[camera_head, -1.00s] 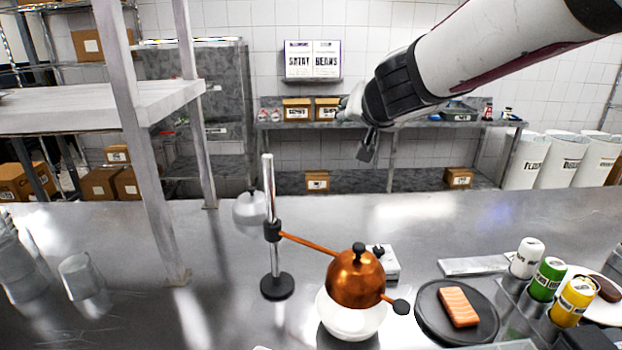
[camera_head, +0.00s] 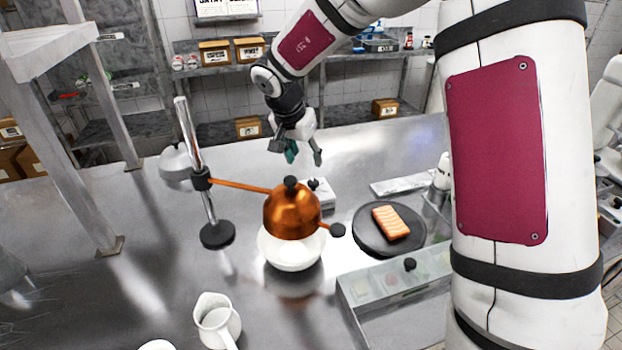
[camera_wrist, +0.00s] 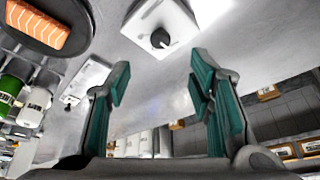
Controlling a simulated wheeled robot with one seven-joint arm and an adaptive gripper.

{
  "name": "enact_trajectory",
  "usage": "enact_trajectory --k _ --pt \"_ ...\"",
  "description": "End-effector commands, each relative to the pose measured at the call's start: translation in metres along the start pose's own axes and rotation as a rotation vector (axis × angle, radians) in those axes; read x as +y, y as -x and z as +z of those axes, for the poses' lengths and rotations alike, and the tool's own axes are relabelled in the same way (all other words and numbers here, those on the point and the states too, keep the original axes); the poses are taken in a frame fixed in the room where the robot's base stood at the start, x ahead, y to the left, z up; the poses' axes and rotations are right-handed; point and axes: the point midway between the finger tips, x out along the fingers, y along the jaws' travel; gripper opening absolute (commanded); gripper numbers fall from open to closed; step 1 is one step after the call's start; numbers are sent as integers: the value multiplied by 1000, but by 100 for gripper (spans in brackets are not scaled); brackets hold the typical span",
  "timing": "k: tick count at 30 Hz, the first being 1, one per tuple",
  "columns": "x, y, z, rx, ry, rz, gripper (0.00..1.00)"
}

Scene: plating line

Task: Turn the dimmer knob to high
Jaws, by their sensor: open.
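The dimmer is a small white box (camera_head: 323,196) with a black knob (camera_head: 313,184) on top, on the steel counter behind the copper dome lamp (camera_head: 292,213), which partly hides it. In the wrist view the white box (camera_wrist: 183,22) and its round black knob (camera_wrist: 160,38) show clearly at the top middle. A pointer mark on the knob is too small to read. My gripper (camera_head: 297,153) is open and empty, above the counter just behind the dimmer. In the wrist view its teal-padded fingers (camera_wrist: 160,85) are spread apart, with the knob beyond them and not touched.
The copper dome hangs from an arm on a metal post (camera_head: 198,170) over a white bowl (camera_head: 292,258). A dark plate (camera_head: 366,240) with a salmon fillet (camera_head: 391,222) lies right of it. A white pitcher (camera_head: 217,325) stands in front. The counter behind the dimmer is clear.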

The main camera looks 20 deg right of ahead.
Motion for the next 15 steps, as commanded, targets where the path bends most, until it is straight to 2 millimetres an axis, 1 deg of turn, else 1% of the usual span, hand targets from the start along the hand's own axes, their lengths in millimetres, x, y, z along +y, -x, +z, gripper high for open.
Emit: enact_trajectory --k 1,9,12,15 --pt "0 -12 1 -3 2 3 48" --pt "-1 -65 2 -2 2 1 48" --pt "-1 -82 1 0 2 1 48" --pt "-1 -94 1 0 2 0 48"
